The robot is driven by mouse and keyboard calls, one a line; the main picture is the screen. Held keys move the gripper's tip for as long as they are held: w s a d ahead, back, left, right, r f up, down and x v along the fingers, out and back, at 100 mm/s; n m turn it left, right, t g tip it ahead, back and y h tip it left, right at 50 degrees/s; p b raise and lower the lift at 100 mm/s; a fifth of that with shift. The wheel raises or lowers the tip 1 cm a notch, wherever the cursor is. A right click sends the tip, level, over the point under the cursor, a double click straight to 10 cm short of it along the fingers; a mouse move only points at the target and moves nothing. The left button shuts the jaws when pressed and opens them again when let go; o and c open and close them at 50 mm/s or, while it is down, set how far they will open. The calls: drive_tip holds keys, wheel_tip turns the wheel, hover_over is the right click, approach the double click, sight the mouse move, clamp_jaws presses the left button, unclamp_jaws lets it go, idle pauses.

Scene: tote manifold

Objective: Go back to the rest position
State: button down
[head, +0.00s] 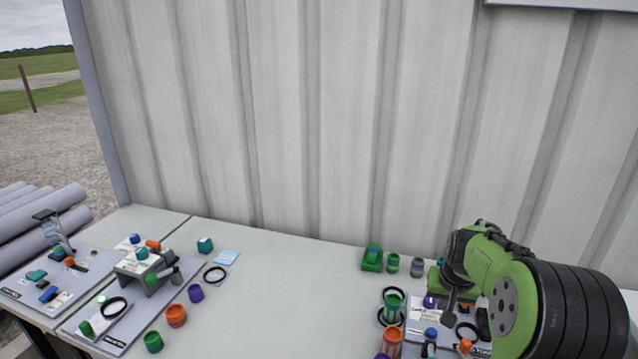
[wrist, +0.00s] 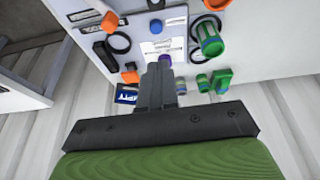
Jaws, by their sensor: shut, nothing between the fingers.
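My gripper (head: 449,308) hangs over the board (head: 470,341) at the right of the table in the head view, partly hidden behind my green and black arm. In the wrist view my gripper (wrist: 160,68) points toward the board (wrist: 185,55), with its two grey fingers together and nothing between them. A purple part (wrist: 165,60) shows just beyond the fingertips. I cannot tell whether the fingers touch anything.
Green and orange cylinders (head: 392,344) and black rings stand close to my gripper. A green block (head: 372,259) is farther back. Two boards with parts, including a grey stand (head: 147,266), lie at the left. The table's middle is clear. A corrugated wall (head: 330,120) rises behind.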

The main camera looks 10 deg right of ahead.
drive_tip(key=s+a+r+n+p, duration=0.1)
drive_tip(key=s+a+r+n, duration=0.1)
drive_tip(key=s+a+r, duration=0.45)
drive_tip(key=s+a+r+n+t+p, duration=0.1)
drive_tip(key=s+a+r, duration=0.2)
drive_tip(key=s+a, duration=0.4)
drive_tip(key=s+a+r+n+t+y+p, duration=0.1)
drive_tip(key=s+a+r, duration=0.2)
drive_tip(key=s, duration=1)
drive_tip(key=a, duration=0.3)
drive_tip(key=shift+a+n+y, duration=0.3)
drive_tip(key=shift+a+n, duration=0.1)
drive_tip(key=shift+s, duration=0.15)
